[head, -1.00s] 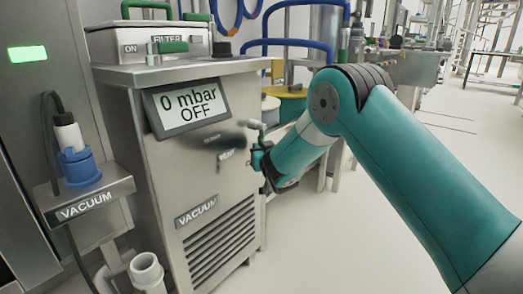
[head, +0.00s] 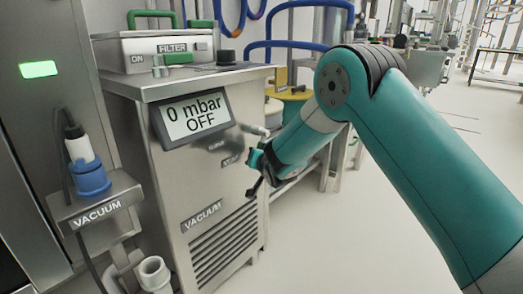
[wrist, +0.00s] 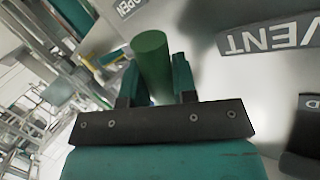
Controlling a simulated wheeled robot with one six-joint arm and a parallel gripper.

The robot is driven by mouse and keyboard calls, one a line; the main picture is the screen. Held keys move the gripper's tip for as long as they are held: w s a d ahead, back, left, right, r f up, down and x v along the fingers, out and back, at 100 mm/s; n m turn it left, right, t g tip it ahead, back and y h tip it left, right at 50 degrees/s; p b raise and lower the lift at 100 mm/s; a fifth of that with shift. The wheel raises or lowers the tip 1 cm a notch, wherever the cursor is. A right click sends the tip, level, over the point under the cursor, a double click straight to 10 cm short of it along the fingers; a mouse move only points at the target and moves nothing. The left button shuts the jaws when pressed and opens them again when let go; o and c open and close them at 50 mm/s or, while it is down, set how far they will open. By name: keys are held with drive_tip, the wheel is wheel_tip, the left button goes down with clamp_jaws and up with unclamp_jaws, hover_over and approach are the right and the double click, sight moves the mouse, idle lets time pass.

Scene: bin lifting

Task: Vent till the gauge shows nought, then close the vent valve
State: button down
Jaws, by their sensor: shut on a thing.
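The gauge display (head: 197,115) on the steel vacuum unit reads 0 mbar and OFF. The vent valve's green handle (wrist: 151,62) stands between my gripper's two fingers in the wrist view. My gripper (wrist: 155,82) is shut on it. A VENT label (wrist: 268,36) appears upside down to the right of the handle. In the head view my gripper (head: 257,163) is at the unit's right side, and the handle is mostly hidden.
A filter box (head: 150,47) with green handles sits on the unit. A blue vacuum connector (head: 89,178) stands on a bracket at the left. A white pipe end (head: 153,272) is low in front.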

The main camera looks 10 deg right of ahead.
drive_tip(key=r+m+g+p, duration=0.1)
drive_tip(key=p, duration=0.1)
drive_tip(key=s+a+r+m+g+y+p, duration=0.1)
drive_tip(key=p, duration=0.1)
drive_tip(key=shift+s+a, duration=0.1)
drive_tip(key=shift+a, duration=0.15)
drive_tip(key=m+p, duration=0.1)
drive_tip(key=r+m+g+y+p, duration=0.1)
drive_tip(key=p, duration=0.1)
drive_tip(key=shift+s+a+r+g, duration=0.25)
drive_tip(key=shift+s+a+g, duration=0.05)
drive_tip(key=shift+a, duration=0.1)
drive_tip(key=p, duration=0.1)
drive_tip(key=r+m+g+y+p, duration=0.1)
drive_tip(key=p, duration=0.1)
drive_tip(key=shift+s+a+r+m+y+p, duration=0.25)
drive_tip(key=shift+a+r+m+y+p, duration=0.1)
drive_tip(key=shift+r+m+y, duration=0.05)
drive_tip(key=shift+a+r+m+g+y+p, duration=0.1)
drive_tip(key=shift+r+m+g+y+p, duration=0.65)
drive_tip(key=shift+p, duration=0.5)
drive_tip(key=c, duration=0.9)
unclamp_jaws()
drive_tip(key=p+v, duration=0.2)
drive_tip(key=v, duration=1.5)
drive_tip(key=shift+s+r+p, duration=0.1)
drive_tip(key=shift+s+p, duration=0.05)
drive_tip(key=shift+p, duration=0.2)
